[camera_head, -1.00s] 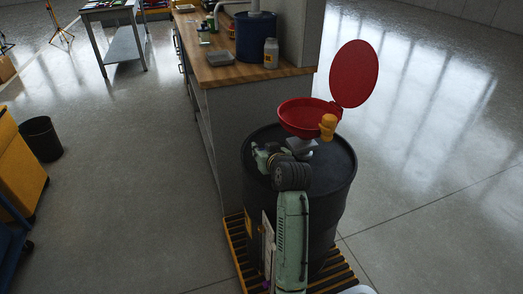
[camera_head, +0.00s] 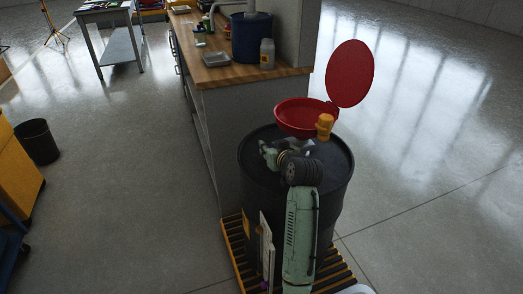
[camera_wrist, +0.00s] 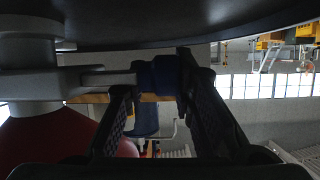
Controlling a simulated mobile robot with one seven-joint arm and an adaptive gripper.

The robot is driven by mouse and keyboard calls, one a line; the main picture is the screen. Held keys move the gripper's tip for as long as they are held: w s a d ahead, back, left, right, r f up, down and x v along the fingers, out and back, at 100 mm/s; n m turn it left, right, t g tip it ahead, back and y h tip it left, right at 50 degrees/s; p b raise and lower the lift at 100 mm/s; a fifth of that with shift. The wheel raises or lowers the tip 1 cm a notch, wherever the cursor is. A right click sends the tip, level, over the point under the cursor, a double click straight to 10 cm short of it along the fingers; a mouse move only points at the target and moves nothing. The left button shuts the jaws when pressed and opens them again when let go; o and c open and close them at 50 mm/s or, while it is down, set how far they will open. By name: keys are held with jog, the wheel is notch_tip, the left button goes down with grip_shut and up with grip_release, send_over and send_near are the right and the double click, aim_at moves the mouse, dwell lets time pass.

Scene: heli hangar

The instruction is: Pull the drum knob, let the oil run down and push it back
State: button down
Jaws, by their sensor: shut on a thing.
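The black drum (camera_head: 247,185) stands upright with an open red funnel (camera_head: 300,125) on top. In the wrist view, which appears upside down, a grey fitting (camera_wrist: 35,75) carries a thin metal rod (camera_wrist: 108,78) ending in a dark blue knob (camera_wrist: 162,76). My gripper (camera_wrist: 156,80) is shut on this knob, one finger on each side. A length of rod shows between the fitting and the knob. In the head view my wrist hides the knob and fingertips, just above the drum top. No oil shows.
The funnel's round red lid (camera_head: 350,74) stands open, with an orange part (camera_head: 324,126) at the rim. A wood-topped bench (camera_head: 222,75) with bottles is behind the drum. A yellow-black pallet (camera_head: 236,240) lies under the drum. Floor to the right is clear.

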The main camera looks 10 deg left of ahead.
jog(key=shift+a, duration=0.1)
jog(key=c, duration=1.5)
grip_release()
jog(key=v, duration=1.2)
jog(key=shift+f, duration=0.1)
